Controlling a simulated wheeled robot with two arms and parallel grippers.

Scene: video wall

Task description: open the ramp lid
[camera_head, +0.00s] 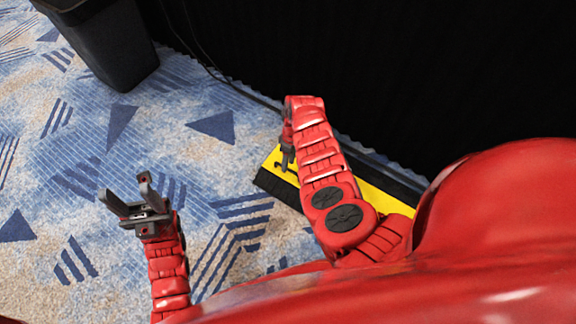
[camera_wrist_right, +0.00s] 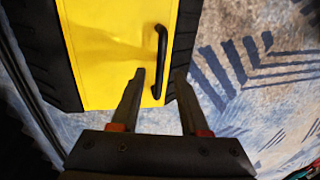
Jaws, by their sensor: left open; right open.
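The ramp lid is a flat yellow panel (camera_head: 384,182) on a black ramp along the foot of the dark wall. It also fills the upper left of the right wrist view (camera_wrist_right: 112,50). A black bar handle (camera_wrist_right: 161,52) stands near the lid's right edge there. My right gripper (camera_head: 287,158) is open over the lid's left end, pointing down. In the right wrist view its fingers (camera_wrist_right: 160,80) lie either side of the handle's lower part; I cannot tell how deep they reach. My left gripper (camera_head: 128,190) is open and empty above the carpet, left of the ramp.
A black bin (camera_head: 105,45) stands at the upper left. A dark cable (camera_head: 215,72) runs along the wall's foot. The black wall (camera_head: 400,70) rises behind the ramp. The blue and beige patterned carpet (camera_head: 60,150) on the left is clear.

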